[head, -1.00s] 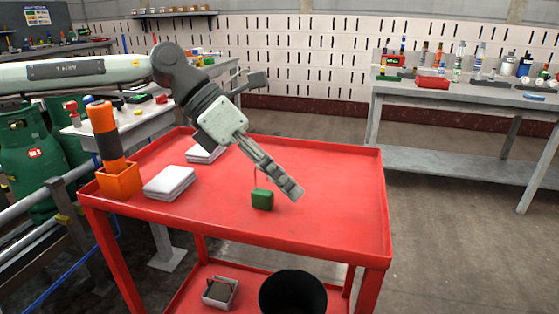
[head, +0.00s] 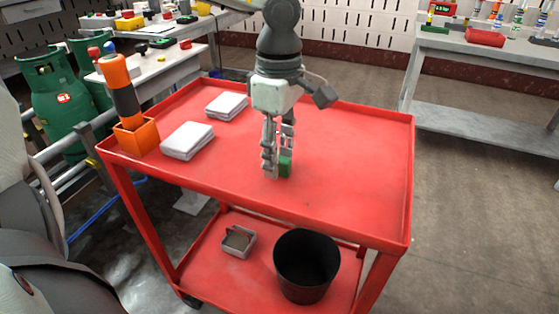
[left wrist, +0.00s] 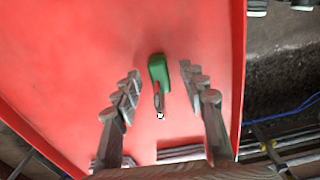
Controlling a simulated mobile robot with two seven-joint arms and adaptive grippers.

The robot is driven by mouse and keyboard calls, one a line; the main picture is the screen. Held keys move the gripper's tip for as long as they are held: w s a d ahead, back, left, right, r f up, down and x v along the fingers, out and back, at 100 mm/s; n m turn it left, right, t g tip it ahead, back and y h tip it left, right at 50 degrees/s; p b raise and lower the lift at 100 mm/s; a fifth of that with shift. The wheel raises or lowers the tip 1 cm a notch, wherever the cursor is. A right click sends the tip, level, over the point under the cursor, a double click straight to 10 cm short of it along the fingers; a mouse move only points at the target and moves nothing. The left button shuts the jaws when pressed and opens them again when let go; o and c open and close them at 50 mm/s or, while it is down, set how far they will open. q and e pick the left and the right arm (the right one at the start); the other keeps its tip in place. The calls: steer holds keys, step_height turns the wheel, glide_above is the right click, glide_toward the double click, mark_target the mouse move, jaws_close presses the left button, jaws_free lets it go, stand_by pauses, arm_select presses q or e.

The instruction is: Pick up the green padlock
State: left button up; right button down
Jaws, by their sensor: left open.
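The green padlock (head: 285,167) stands on the top of the red cart (head: 350,170). In the head view my left gripper (head: 278,170) points down at it, and one finger hides part of it. In the left wrist view the padlock (left wrist: 159,73) lies between the two open fingers, a little beyond their tips, its shackle pointing back toward the palm. The left gripper (left wrist: 164,85) is open, with gaps on both sides of the padlock. My right gripper is not in view.
White folded stacks (head: 188,140) and (head: 227,105) lie at the cart's left, near an orange holder (head: 137,136) with an orange-and-black cylinder. A black bin (head: 307,265) and a small metal box (head: 238,241) are on the lower shelf. The cart's right side is clear.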

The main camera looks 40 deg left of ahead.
arm_select(q)
steer(key=shift+f, duration=0.3)
steer(key=shift+c, duration=0.6)
jaws_close()
steer(key=shift+r, duration=0.5)
steer(key=r, duration=0.3)
steer(key=shift+s+a+r, duration=0.2)
steer(key=shift+a+r, duration=0.1)
steer(key=shift+r, duration=0.1)
steer(key=s+a+r, duration=0.6)
steer(key=a, duration=0.2)
steer(key=shift+s+a, duration=0.25)
steer(key=shift+a, duration=0.1)
